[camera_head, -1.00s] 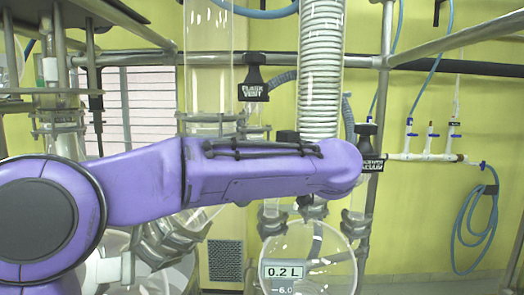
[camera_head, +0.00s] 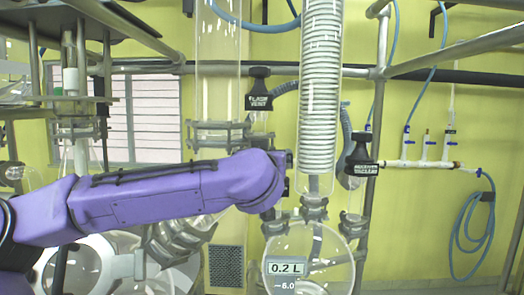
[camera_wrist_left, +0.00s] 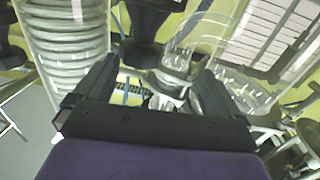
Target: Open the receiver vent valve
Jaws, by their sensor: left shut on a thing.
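My left gripper (camera_wrist_left: 155,85) shows in the left wrist view, with its two dark fingers around a black part that looks like the receiver vent valve's handle (camera_wrist_left: 143,48). Much of the grip is unclear there. In the head view my purple left arm comes in from the left and its rounded wrist hides the gripper and most of this valve. A black handle labelled FLASK VENT (camera_head: 258,90) is up and left of the wrist. A black handle with a vacuum label (camera_head: 362,155) is to the right. My right gripper is not in view.
A glass coil condenser (camera_head: 320,90) stands right behind the wrist, above a round receiver flask (camera_head: 325,245) marked 0.2 L. A glass column (camera_head: 218,60) stands left of it. Metal frame bars (camera_head: 440,75) cross the right side. A blue hose (camera_head: 470,235) hangs on the yellow wall.

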